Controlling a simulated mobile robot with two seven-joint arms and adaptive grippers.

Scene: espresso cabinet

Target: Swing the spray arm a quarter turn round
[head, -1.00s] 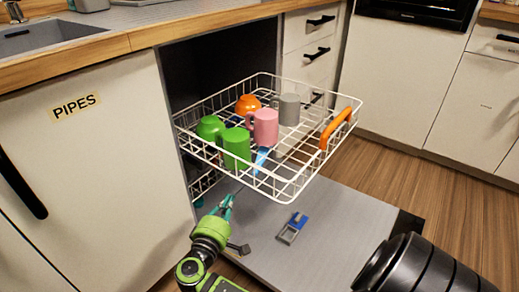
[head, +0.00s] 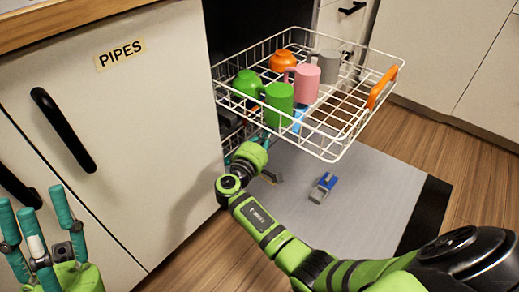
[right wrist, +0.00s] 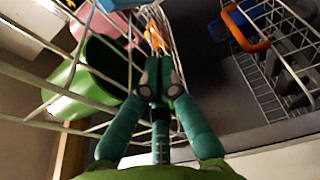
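A thin blue piece (head: 300,118), which looks like the spray arm, shows through the wires under the pulled-out upper rack (head: 338,158); much of it is hidden by mugs and wires. My right gripper (head: 266,138) is below the rack's near left side, mostly hidden behind its own wrist. In the right wrist view its teal fingers (right wrist: 160,75) come together beside the rack wires, with nothing clearly held. I cannot tell whether they touch the spray arm. My left gripper (head: 36,225) is open and empty at the lower left, in front of the cabinet door.
The rack holds a green mug (head: 278,103), a pink mug (head: 306,84), a grey mug (head: 326,66), a green bowl (head: 246,83) and an orange bowl (head: 282,61). A blue and grey item (head: 323,187) lies on the lowered door (head: 365,205). The PIPES cabinet (head: 150,130) stands left.

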